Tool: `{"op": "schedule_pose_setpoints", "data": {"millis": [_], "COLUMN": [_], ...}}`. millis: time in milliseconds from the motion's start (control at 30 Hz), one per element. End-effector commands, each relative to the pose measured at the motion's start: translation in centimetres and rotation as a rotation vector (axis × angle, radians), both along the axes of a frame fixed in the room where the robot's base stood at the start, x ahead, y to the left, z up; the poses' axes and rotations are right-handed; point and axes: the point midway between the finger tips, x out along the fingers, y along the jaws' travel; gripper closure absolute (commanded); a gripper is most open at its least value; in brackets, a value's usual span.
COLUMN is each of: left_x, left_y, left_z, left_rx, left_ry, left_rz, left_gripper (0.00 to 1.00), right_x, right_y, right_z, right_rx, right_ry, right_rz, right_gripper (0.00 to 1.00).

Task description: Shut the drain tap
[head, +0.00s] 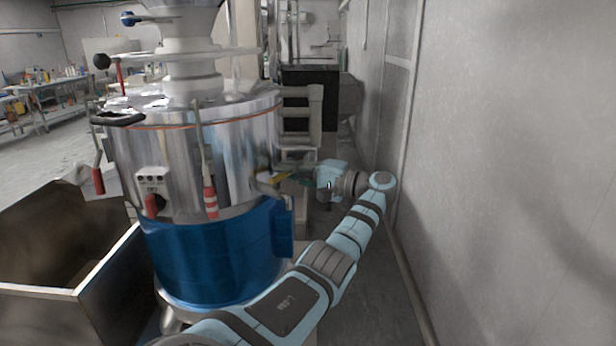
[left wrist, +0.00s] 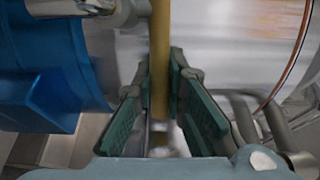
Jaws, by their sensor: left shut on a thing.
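The drain tap's yellow lever handle (head: 281,177) sticks out from the right side of the steel machine drum. In the left wrist view the yellow handle (left wrist: 160,62) runs upright down the middle, between the green finger pads. A grey metal fitting (left wrist: 88,7) shows at the top left of that view, close to the handle's upper end. My left gripper (head: 296,176) reaches around the drum's right side and is shut on the yellow handle; its fingers also show in the left wrist view (left wrist: 161,95). My right gripper is not in view.
The bean grinder's drum (head: 190,150) has a blue lower part (head: 215,250). An open metal bin (head: 105,268) stands at the left. A bare grey wall (head: 510,160) bounds the right side, with a narrow strip of floor beside my left arm. Shelves and tables stand far back.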

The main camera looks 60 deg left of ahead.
Motion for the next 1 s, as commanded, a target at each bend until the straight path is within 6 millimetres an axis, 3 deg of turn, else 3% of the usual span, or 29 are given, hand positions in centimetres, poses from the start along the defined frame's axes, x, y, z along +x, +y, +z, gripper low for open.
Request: {"op": "schedule_pose_setpoints", "data": {"millis": [367, 400, 500, 833, 1000], "left_x": [-0.1, -0.1, 0.0, 0.5, 2.3], "left_y": [0.0, 0.0, -0.1, -0.4, -3.0], "left_z": [-0.2, -0.2, -0.2, -0.1, -0.1], "left_rx": [-0.005, -0.005, -0.005, -0.003, -0.006], "left_ry": [0.002, 0.002, 0.002, 0.001, 0.001], "left_rz": [0.011, 0.010, 0.007, 0.001, -0.003], "left_gripper": [1.00, 0.83, 0.68, 0.67, 0.67], "right_x": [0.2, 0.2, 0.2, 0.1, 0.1], "right_y": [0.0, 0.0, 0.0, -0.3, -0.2], "right_z": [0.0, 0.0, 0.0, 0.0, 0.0], "right_rx": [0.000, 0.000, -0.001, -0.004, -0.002], "right_ry": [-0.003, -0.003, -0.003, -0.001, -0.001], "right_rz": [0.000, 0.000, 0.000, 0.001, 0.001], "right_gripper": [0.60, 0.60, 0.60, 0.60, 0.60]}}
